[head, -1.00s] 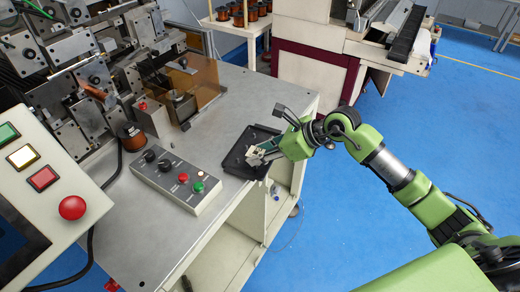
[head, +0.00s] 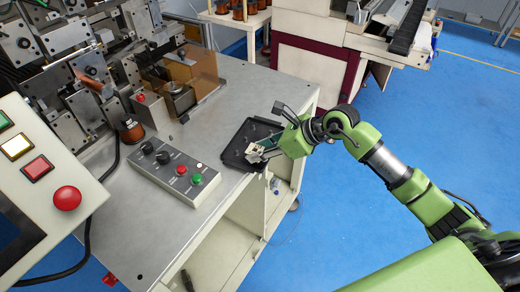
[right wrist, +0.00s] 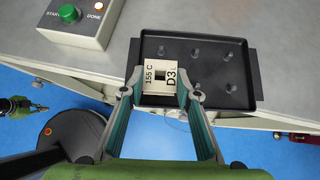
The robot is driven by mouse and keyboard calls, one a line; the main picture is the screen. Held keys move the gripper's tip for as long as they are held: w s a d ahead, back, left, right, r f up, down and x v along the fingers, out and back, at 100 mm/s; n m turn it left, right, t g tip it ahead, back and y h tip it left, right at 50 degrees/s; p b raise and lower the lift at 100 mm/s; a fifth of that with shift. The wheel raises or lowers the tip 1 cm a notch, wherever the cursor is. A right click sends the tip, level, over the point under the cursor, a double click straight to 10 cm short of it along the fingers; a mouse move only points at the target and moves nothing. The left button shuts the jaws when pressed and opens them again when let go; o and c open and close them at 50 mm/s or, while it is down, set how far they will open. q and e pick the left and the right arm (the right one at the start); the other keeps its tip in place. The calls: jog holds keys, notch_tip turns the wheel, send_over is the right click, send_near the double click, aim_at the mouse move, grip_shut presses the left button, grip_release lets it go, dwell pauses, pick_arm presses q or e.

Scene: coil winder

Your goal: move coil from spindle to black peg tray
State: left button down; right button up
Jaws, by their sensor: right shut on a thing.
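A cream, boxy coil (right wrist: 160,79) marked "155 C" and "D3" shows in the right wrist view. It also shows small in the head view (head: 255,152). My right gripper (right wrist: 165,93) is shut on it, with a finger on either side; the gripper also shows in the head view (head: 262,151). The coil is over the left front part of the black peg tray (right wrist: 243,98), also in the head view (head: 232,160). Several short pegs stand bare around it. I cannot tell whether the coil sits on a peg. My left gripper is not seen.
A control box (head: 175,172) with knobs and buttons stands left of the tray on the grey table (head: 215,115). The winding machine (head: 85,75) is behind it at the left. The tray lies near the table's right edge, with blue floor beyond.

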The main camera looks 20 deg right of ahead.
jog(key=shift+f+b, duration=0.75)
jog(key=shift+f, duration=0.15)
jog(key=o, duration=0.9)
jog(key=shift+o, duration=0.2)
jog(key=v, duration=1.2)
